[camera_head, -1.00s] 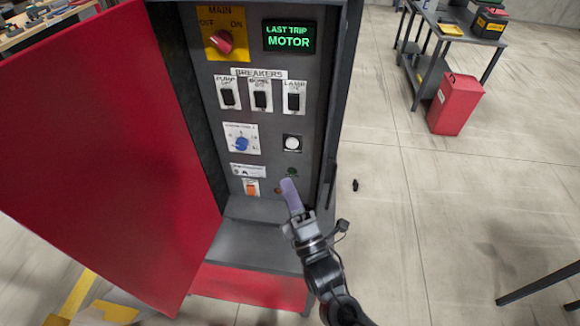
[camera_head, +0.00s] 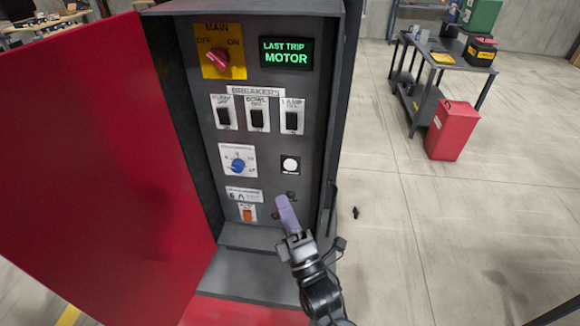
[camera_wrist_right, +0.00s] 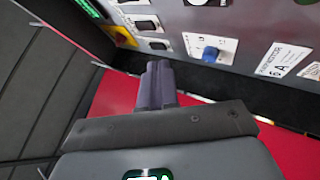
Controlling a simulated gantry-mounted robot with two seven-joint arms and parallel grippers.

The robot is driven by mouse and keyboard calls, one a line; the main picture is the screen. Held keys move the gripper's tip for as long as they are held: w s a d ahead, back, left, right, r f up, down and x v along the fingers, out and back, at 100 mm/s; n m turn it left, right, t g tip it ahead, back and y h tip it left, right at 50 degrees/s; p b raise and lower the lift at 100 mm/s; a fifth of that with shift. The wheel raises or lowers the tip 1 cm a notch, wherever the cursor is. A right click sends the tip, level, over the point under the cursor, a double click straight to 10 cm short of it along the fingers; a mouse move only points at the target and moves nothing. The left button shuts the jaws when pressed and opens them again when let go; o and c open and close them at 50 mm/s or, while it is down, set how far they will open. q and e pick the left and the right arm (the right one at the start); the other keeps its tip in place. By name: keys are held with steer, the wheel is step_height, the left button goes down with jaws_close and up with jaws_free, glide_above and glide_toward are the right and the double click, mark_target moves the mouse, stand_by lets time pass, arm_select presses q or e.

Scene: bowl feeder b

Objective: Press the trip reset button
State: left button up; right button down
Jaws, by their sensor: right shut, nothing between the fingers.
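The control panel (camera_head: 263,135) stands in an open cabinet. A white round button (camera_head: 290,165) in a dark square frame sits at its right. An orange switch (camera_head: 248,212) sits low under a small label. A small green round part (camera_head: 292,196) and a small red one (camera_head: 275,216) lie close to my right gripper (camera_head: 284,203). I cannot read which control is the trip reset. My right gripper is shut and empty, in front of the panel's lower right; contact cannot be told. Its purple fingers also show in the right wrist view (camera_wrist_right: 157,84). My left gripper is out of view.
The red cabinet door (camera_head: 105,165) hangs open at left. A blue knob (camera_head: 238,165), breaker switches (camera_head: 257,118) and a red main switch (camera_head: 219,59) are on the panel. A lit display (camera_head: 287,53) reads LAST TRIP MOTOR. The floor at right is mostly clear.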

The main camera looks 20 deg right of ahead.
mark_target(290, 166)
steer(key=w+d+b, duration=0.2)
steer(key=w+d, duration=0.2)
steer(key=w, duration=0.3)
stand_by(0.3)
steer(key=shift+w+d, duration=0.5)
steer(key=shift+w, duration=0.3)
stand_by(2.8)
steer(key=shift+s, duration=0.1)
steer(key=shift+s+a+p, duration=0.4)
steer(key=shift+s+p, duration=0.25)
stand_by(0.3)
